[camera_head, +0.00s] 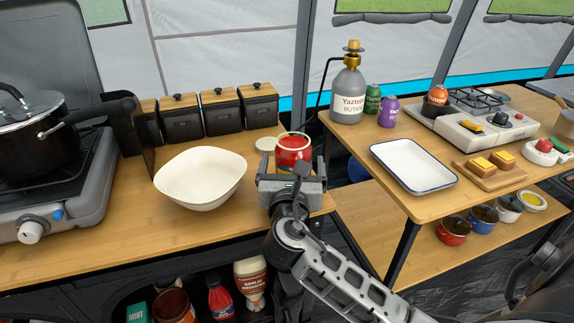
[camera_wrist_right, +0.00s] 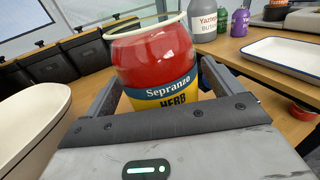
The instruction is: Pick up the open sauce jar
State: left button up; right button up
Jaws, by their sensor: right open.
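The open sauce jar (camera_head: 292,152) is red with a cream rim and stands upright near the right end of the left wooden counter. In the right wrist view the jar (camera_wrist_right: 155,60) shows a blue and yellow label reading "Sepranzo". My right gripper (camera_head: 291,178) is at the near side of the jar. In the wrist view its open fingers (camera_wrist_right: 160,95) stand on either side of the jar's lower part, with gaps. A round pale lid (camera_head: 265,144) lies on the counter left of the jar. My left gripper is not in view.
A white bowl (camera_head: 200,180) stands left of the jar. Several black canisters (camera_head: 221,112) line the back. A stove with a black pot (camera_head: 36,135) is at far left. Right of a gap, another table holds a gas bottle (camera_head: 348,94) and a white tray (camera_head: 413,168).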

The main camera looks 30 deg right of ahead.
aim_at(292, 151)
jog(key=shift+r, duration=0.15)
jog(key=c, duration=1.5)
jog(key=shift+r, duration=0.15)
jog(key=shift+c, duration=0.2)
jog(key=shift+r+p, duration=0.5)
jog(key=shift+r, duration=0.8)
jog(key=shift+a+r, duration=0.1)
jog(key=shift+r, duration=0.2)
jog(key=s+a+r+p, duration=0.2)
jog(key=s+a+r, duration=0.3)
jog(key=a+r, duration=0.4)
jog(key=shift+a+r, duration=0.2)
jog(key=shift+a, duration=1.6)
